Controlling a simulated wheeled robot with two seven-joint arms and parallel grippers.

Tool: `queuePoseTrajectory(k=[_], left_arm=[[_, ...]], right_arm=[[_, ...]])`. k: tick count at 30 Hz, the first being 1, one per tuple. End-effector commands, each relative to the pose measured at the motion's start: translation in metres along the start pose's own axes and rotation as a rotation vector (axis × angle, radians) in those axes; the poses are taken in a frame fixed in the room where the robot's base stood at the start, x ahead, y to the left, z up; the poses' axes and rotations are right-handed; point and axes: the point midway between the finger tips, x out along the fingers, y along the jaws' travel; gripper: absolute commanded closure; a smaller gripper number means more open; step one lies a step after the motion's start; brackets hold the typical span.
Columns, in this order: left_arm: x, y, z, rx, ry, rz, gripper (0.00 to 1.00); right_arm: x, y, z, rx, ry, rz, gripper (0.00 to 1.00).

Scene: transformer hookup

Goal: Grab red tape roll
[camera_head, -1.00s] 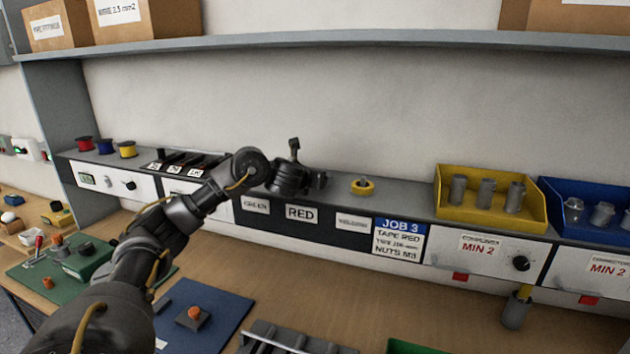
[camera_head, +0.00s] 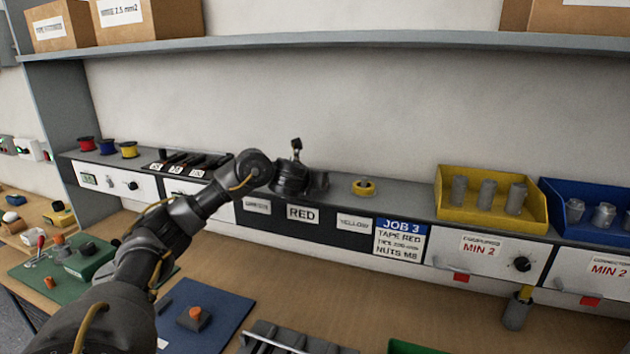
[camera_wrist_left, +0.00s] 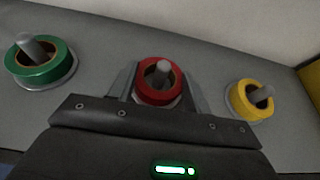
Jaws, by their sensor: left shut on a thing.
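The red tape roll (camera_wrist_left: 160,82) shows in the left wrist view, around a grey peg, between the two fingers of my left gripper (camera_wrist_left: 160,88). The gripper is shut on the roll. In the head view my left gripper (camera_head: 312,182) is over the shelf above the RED label (camera_head: 303,213), and my own wrist hides the red roll there. A green tape roll (camera_wrist_left: 40,62) sits on a peg to the left and a yellow tape roll (camera_wrist_left: 252,99) on a peg to the right. The yellow roll also shows in the head view (camera_head: 364,187). My right gripper is out of view.
A job card (camera_head: 400,240) reads TAPE RED. A yellow bin (camera_head: 490,220) and a blue bin (camera_head: 590,236) with grey parts stand to the right. An upper shelf (camera_head: 330,40) runs above. Small spools (camera_head: 128,149) stand at the far left.

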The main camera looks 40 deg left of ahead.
Motion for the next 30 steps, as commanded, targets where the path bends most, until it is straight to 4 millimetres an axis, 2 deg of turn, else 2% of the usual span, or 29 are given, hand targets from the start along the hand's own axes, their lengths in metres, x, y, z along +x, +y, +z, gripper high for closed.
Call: queuePoseTrajectory(k=[5, 10, 19, 21, 23, 30], left_arm=[[-0.003, -0.001, 0.009, -0.002, -0.003, -0.001, 0.74], [-0.012, -0.001, 0.03, -0.003, -0.006, -0.002, 0.74], [-0.055, -0.019, 0.057, 0.001, -0.006, -0.004, 0.74], [-0.072, -0.023, 0.074, 0.006, -0.01, -0.001, 0.74], [-0.083, -0.026, 0.081, 0.006, -0.008, 0.001, 0.74], [-0.113, -0.044, 0.082, 0.009, -0.008, -0.001, 0.74]], right_arm=[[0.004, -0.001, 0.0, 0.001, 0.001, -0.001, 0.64], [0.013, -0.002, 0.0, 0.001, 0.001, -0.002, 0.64], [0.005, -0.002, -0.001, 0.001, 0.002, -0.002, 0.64], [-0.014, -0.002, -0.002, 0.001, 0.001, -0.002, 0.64], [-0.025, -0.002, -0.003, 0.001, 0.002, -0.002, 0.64], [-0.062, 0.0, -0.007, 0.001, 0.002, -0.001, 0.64]])
